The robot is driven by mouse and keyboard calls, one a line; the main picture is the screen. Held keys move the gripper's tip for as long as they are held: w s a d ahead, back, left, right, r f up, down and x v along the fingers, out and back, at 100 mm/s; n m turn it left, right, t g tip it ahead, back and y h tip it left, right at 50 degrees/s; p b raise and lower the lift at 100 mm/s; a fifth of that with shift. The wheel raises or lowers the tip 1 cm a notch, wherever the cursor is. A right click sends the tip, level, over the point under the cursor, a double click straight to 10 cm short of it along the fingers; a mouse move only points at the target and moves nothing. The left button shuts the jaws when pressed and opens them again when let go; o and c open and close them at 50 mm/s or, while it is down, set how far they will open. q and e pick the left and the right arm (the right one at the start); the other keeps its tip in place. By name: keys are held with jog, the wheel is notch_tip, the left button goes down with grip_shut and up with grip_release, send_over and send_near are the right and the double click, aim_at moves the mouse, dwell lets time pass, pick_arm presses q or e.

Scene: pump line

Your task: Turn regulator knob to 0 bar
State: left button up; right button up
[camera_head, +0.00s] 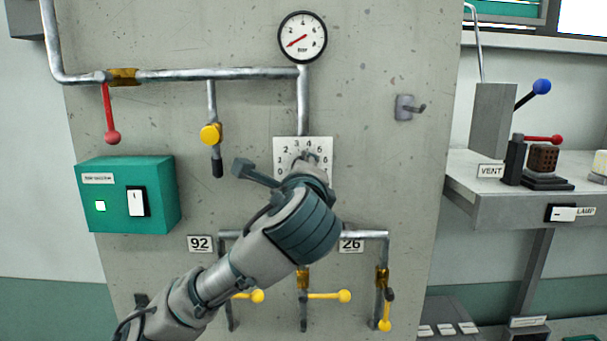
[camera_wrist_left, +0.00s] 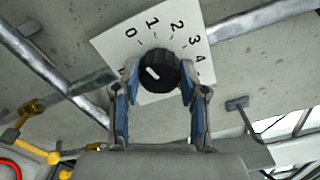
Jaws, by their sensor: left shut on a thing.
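The regulator knob (camera_wrist_left: 159,70) is black with a short white mark, on a white dial plate (camera_wrist_left: 118,42) numbered from 0 upward. The mark sits left of the knob's centre; I cannot tell exactly which number it points to. My left gripper (camera_wrist_left: 158,78) is shut on the knob, with one blue-padded finger on each side. In the head view my left gripper (camera_head: 312,163) covers the knob and the lower part of the plate (camera_head: 290,146). The round pressure gauge (camera_head: 302,37) above has its red needle pointing lower left, at the low end.
Pipes with a red lever (camera_head: 110,120) and a yellow valve handle (camera_head: 210,134) run left of the plate. A green switch box (camera_head: 128,195) is at left. Yellow-handled valves (camera_head: 330,296) sit below my arm. A small wall hook (camera_head: 408,107) and a shelf (camera_head: 480,208) with levers are at right.

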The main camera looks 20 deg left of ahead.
pick_arm(q)
jog(key=shift+w+f, duration=0.1)
jog(key=shift+f, duration=0.15)
jog(key=o, duration=1.1)
jog(key=shift+r, duration=0.15)
jog(key=shift+o, duration=0.2)
jog(key=v, duration=1.2)
